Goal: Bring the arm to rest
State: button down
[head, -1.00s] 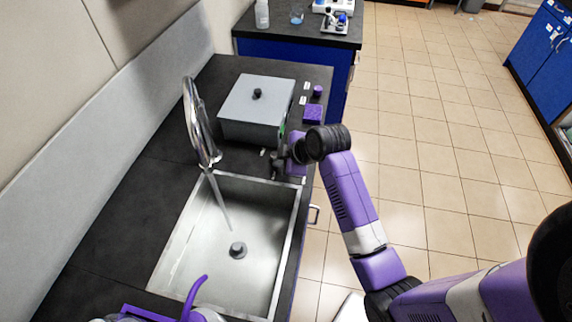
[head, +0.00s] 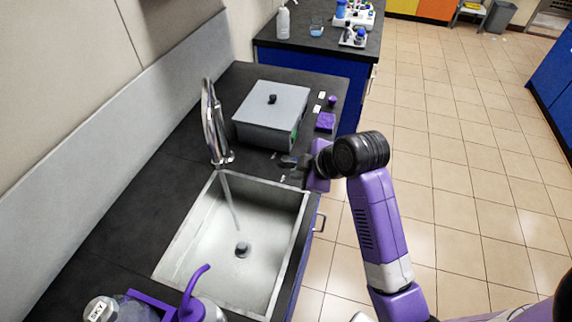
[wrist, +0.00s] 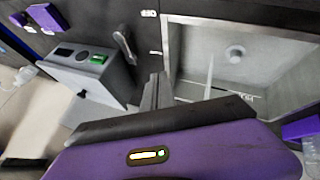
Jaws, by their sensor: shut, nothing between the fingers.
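My arm reaches up from the lower right in the head view, its purple links bent at a black joint. My gripper (head: 286,160) is over the dark counter, between the sink and the grey lidded box, and holds nothing. In the wrist view its fingers (wrist: 154,92) are together, in front of the purple gripper body. Whether the fingertips touch the counter I cannot tell.
The steel sink (head: 178,250) with a tall faucet (head: 212,125) lies left of my arm. The grey box (head: 268,125) stands behind the gripper, with a purple block (head: 325,122) beside it. Bottles stand at the front left. Tiled floor (head: 460,170) to the right is clear.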

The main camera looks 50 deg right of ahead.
jog(key=shift+r, duration=0.15)
jog(key=w+d+r+m+t+h, duration=0.3)
jog(key=w+r+m+t, duration=0.1)
jog(key=r+m, duration=0.15)
jog(key=s+a+m+t+y, duration=0.1)
jog(key=s+a+y, duration=0.1)
jog(key=s+a, duration=0.8)
jog(key=s+a+f+m+t+y+b, duration=0.1)
jog(key=s+a+t+y, duration=0.1)
jog(key=s+a, duration=0.9)
jog(key=s, duration=0.8)
jog(key=shift+s+a, duration=0.2)
jog(key=shift+a, duration=0.1)
